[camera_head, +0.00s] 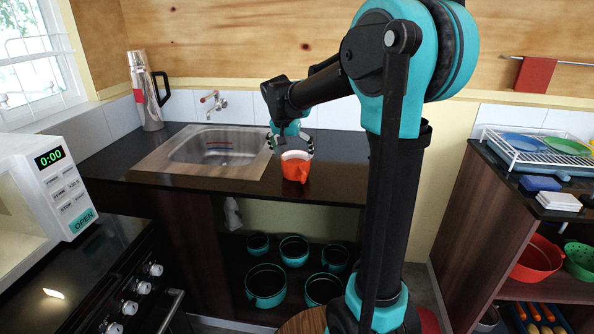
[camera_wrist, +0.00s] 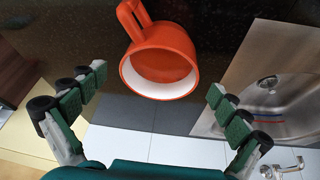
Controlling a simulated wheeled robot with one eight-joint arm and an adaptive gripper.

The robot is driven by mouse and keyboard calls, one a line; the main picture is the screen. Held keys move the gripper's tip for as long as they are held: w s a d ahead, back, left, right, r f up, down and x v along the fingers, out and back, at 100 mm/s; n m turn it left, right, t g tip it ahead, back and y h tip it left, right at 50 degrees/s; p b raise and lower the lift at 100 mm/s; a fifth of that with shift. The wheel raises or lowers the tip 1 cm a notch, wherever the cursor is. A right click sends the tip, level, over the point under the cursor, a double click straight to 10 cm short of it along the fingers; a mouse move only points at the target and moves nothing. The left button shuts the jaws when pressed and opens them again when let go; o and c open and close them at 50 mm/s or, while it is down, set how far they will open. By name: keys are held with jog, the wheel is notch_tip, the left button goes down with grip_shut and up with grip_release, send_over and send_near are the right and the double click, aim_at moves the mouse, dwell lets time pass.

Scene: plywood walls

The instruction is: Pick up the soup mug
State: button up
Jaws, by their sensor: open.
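The soup mug (camera_head: 295,168) is orange-red with a white inside and stands on the dark counter near its front edge, right of the sink. In the wrist view the mug (camera_wrist: 160,52) shows at the top middle, its handle pointing up and its opening facing the camera. My gripper (camera_head: 290,145) is just behind and above the mug in the head view. In the wrist view its two fingers (camera_wrist: 157,93) are spread wide, with the mug between and beyond their tips. The fingers appear apart from the mug, and nothing is held.
A steel sink (camera_head: 213,150) with a tap (camera_head: 213,103) lies left of the mug. A tall flask (camera_head: 147,92) stands at the back left corner. A microwave (camera_head: 48,190) is at the left. A dish rack (camera_head: 540,150) stands at the right. Several teal pots (camera_head: 265,284) sit below the counter.

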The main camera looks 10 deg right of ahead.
aim_at(295, 159)
jog(key=x, duration=0.4)
jog(key=shift+f, duration=0.2)
jog(key=c, duration=1.5)
jog(key=shift+r, duration=0.25)
